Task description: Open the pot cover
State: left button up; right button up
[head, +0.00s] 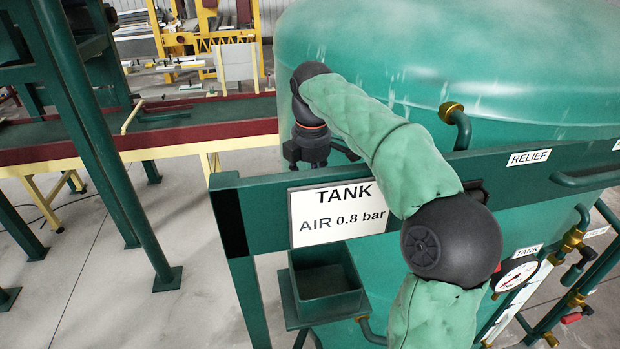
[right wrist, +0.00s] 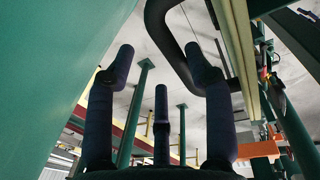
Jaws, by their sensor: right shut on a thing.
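The large green tank (head: 500,170) fills the right of the head view, with its domed top (head: 460,50) seated on it and no visible gap. My right gripper (head: 308,158) is beside the tank's left side, just above the green frame rail, and its fingers are mostly hidden there. In the right wrist view, the fingers of my right gripper (right wrist: 162,70) point upward. A dark curved bar handle (right wrist: 165,40) passes at the right finger, and the gripper is shut on it; the exact contact is hard to see. My left gripper is not in view.
A green rail with a TANK AIR 0.8 bar sign (head: 338,213) runs in front of the tank. A green open box (head: 328,285) sits below. A pressure gauge (head: 517,275) and valves are at right. Green posts (head: 95,130) stand left; grey floor lies between.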

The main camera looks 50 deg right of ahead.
jog(key=shift+d+r, duration=0.1)
jog(key=shift+r, duration=0.1)
notch_tip(320, 180, up, 12)
jog(key=shift+s+a+f, duration=0.25)
jog(key=shift+s+a, duration=0.2)
dwell(0.6)
